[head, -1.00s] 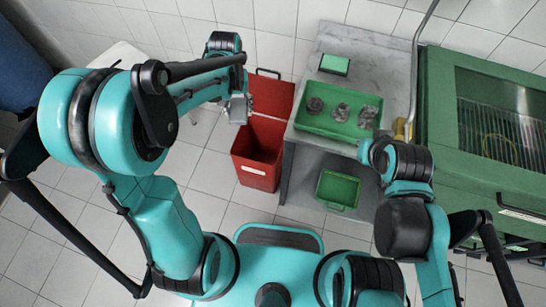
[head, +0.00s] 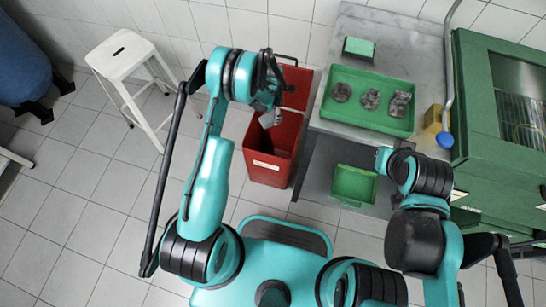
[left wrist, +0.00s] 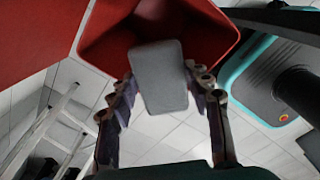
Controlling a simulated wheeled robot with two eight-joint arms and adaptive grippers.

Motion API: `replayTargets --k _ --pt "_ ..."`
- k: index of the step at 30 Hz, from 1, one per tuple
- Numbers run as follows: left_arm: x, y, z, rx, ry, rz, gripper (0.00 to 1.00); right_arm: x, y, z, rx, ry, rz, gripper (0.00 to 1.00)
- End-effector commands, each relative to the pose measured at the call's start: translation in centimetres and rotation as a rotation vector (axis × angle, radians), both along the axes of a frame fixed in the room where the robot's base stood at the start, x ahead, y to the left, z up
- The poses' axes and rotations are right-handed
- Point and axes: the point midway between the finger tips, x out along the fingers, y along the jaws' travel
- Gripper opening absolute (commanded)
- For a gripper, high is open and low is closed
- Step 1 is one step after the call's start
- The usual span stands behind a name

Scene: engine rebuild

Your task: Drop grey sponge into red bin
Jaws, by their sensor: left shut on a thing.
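The grey sponge (left wrist: 158,75) is a rounded block held between the fingers of my left gripper (left wrist: 160,90) in the left wrist view. In the head view the sponge (head: 267,119) is a small pale piece below my left gripper (head: 266,104), at the bin's top left rim. The red bin (head: 268,168) stands on the floor with its lid (head: 297,86) open at the back. In the left wrist view the bin's opening (left wrist: 105,45) lies behind the sponge, which overlaps its near rim. My right gripper's fingers are not visible.
A grey bench to the right of the bin carries a green tray (head: 340,113) with several metal parts, and a green-topped block (head: 359,48). A smaller green tray (head: 353,184) is lower down. A white stool (head: 122,55) stands left; a green cabinet (head: 495,140) stands right.

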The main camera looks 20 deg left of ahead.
Motion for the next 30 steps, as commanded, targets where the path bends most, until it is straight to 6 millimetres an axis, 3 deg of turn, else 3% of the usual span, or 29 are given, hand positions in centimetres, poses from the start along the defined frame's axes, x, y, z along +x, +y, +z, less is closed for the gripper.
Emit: replayTargets --k 8,18,28,29,30 --pt "0.0 0.0 -2.0 0.000 0.000 0.021 0.25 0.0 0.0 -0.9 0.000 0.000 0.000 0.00" --pt "0.0 0.0 -5.8 0.000 0.000 0.019 0.25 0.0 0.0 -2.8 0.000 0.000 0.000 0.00" --pt "0.0 0.0 -6.2 0.000 0.000 0.019 0.25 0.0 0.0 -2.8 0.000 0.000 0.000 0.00" --pt "0.0 0.0 -6.2 0.000 0.000 0.019 0.54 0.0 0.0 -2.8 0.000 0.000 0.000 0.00" --pt "0.0 0.0 -6.2 0.000 0.000 0.019 0.65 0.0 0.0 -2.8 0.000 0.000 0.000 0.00"
